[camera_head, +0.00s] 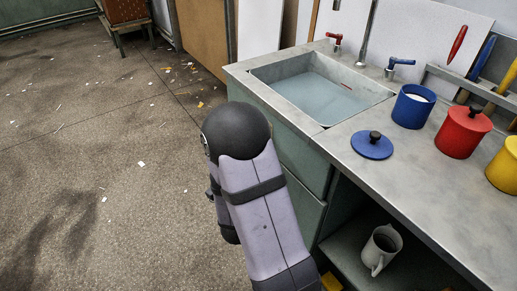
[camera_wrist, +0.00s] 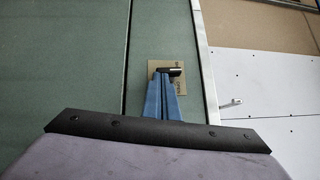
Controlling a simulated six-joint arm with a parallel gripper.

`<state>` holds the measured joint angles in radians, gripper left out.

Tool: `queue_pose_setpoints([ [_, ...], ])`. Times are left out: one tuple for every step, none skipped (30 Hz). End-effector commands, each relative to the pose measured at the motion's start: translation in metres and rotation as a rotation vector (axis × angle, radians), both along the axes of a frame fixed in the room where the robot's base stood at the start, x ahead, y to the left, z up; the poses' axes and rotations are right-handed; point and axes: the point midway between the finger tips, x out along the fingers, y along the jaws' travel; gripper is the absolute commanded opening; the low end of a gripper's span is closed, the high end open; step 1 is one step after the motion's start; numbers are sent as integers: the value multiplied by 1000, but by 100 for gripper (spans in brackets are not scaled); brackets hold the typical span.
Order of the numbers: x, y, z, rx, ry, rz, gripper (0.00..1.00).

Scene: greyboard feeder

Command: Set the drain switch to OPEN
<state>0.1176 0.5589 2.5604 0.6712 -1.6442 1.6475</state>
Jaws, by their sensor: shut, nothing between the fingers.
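The drain switch shows in the wrist view as a short black lever (camera_wrist: 175,71) on a tan plate (camera_wrist: 154,63), mounted on a green panel. The lever lies across the picture, its free end to the right. The fingers hide the lower left of the plate. In the head view the switch and my fingers are hidden.
A sink (camera_head: 310,88) holding water is set in the grey counter (camera_head: 350,193), with a red tap (camera_head: 334,39) and a blue tap (camera_head: 400,63). Blue, red and yellow pots stand at the right. A white mug (camera_head: 380,249) is on the shelf below. The floor at left is largely open.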

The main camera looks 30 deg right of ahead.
Motion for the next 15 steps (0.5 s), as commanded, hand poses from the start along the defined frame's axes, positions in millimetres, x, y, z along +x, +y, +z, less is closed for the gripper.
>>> queue_pose_setpoints([
  [0, 0, -2, -1, -8, -1, 0],
  [0, 0, -2, 0, -11, -1, 0],
  [1, 0, -3, 0, -17, -1, 0],
  [1, 0, -3, -1, -21, -1, 0],
  [1, 0, -4, 0, -25, -1, 0],
  [1, 0, -4, 0, -32, -2, 0],
  [1, 0, -5, 0, -37, -2, 0],
  [1, 0, -5, 0, -47, -2, 0],
  [1, 0, -6, 0, -62, -1, 0],
  [1, 0, -6, 1, -74, -1, 0],
  [1, 0, -7, 0, -86, 0, 0],
  [1, 0, -7, -1, -103, 0, 0],
  [1, 0, -7, -1, -114, 0, 0],
  [2, 0, -8, 0, -126, 0, 0],
  [2, 0, -8, 1, -142, 0, 0],
])
